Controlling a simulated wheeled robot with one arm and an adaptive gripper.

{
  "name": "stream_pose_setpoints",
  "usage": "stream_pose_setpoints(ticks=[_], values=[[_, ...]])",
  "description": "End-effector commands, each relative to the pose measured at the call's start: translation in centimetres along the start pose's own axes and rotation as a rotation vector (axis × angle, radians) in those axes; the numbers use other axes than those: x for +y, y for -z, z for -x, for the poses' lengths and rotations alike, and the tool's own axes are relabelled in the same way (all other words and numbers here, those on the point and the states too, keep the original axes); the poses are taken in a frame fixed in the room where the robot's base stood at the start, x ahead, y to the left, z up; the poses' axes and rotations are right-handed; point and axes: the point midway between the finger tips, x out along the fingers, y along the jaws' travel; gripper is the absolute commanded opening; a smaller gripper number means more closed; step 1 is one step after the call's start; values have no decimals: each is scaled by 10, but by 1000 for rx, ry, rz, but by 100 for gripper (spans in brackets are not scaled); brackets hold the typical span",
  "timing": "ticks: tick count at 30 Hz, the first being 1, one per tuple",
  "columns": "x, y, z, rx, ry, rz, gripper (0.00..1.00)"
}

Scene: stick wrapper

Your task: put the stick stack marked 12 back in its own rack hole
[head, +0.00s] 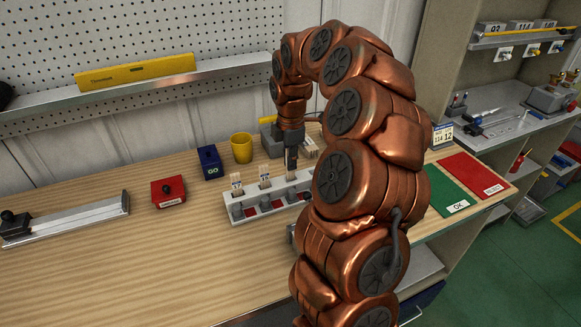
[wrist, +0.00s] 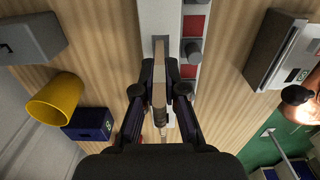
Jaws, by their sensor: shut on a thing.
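My gripper (head: 291,162) points down over the right part of the white rack (head: 245,214). In the wrist view my gripper (wrist: 163,72) is shut on a pale stick stack (wrist: 159,92), with one finger on each side. The stack's end is at the rack (wrist: 157,14); I cannot tell how deep it sits in a hole. No number can be read on the held stack. Two other stick stacks, a left one (head: 237,186) and a middle one (head: 264,178), stand upright in the rack, their labels too small to read.
Green (head: 447,192) and red (head: 471,174) mats lie at right. A number card (head: 443,134) stands behind them. The front left wooden bench (head: 130,270) is clear.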

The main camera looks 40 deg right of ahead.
Motion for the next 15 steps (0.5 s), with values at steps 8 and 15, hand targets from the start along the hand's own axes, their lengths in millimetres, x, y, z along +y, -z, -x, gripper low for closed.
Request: stream_pose_setpoints(ticks=[8,15], values=[[-1,0,-30,0,2,-1,0],[-1,0,-32,0,0,-1,0]])
